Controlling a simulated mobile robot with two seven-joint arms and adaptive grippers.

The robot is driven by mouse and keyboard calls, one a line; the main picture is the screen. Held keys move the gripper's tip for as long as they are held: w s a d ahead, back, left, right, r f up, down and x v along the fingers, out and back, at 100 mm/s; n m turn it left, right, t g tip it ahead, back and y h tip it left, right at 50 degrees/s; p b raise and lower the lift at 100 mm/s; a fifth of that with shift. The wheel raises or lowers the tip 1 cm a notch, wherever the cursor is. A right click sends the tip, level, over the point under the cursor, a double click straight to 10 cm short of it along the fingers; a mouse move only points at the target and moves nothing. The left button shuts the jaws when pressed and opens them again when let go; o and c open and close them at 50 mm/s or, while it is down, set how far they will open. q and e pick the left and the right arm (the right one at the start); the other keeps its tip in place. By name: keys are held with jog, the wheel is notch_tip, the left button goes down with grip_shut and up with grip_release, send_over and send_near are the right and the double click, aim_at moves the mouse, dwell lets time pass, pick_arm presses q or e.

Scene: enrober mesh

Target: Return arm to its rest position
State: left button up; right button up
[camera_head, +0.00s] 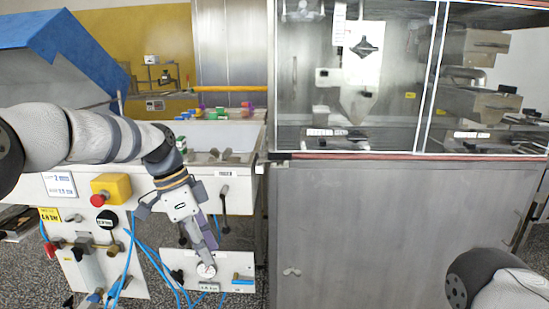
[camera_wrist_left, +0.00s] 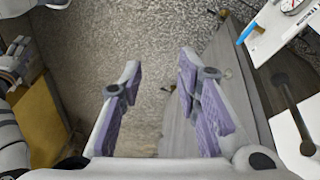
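My left arm (camera_head: 95,137) comes in from the left of the head view, over the white machine panel, and bends down. My left gripper (camera_head: 207,245) points downward in front of the panel's lower right part. In the left wrist view the left gripper (camera_wrist_left: 160,75) has its two purple-padded fingers well apart, with nothing between them, only speckled floor beyond. A piece of my right arm (camera_head: 490,283) shows at the lower right of the head view; its gripper is out of view.
A white panel (camera_head: 60,215) with a yellow-and-red stop button (camera_head: 110,188), valves and blue hoses stands close to the left arm. A round gauge (camera_head: 206,271) sits just below the gripper. A grey metal cabinet (camera_head: 390,225) with a glazed top fills the right.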

pick_arm(q)
jog(key=s+d+f+n, duration=0.1)
jog(key=s+f+n, duration=0.2)
jog(key=s+f, duration=0.6)
jog(key=s+f+n, duration=0.2)
jog(key=s+f, duration=0.3)
jog(key=f, duration=0.7)
jog(key=s+a+f+n+g+y, duration=0.1)
jog(key=s+f+n, duration=0.1)
jog(key=s+f, duration=0.35)
jog(key=s+a+f+n, duration=0.2)
jog(key=s, duration=0.7)
jog(key=s+a+r+n+y, duration=0.1)
jog(key=s+a+n, duration=0.1)
jog(key=s, duration=0.7)
jog(key=s+a+r+n+y, duration=0.1)
jog(key=s+a+n, duration=0.2)
jog(key=s, duration=0.7)
jog(key=shift+s+a+r+n+g+p, duration=0.2)
jog(key=shift+a+r+n+g+p, duration=0.15)
jog(key=shift+a, duration=0.4)
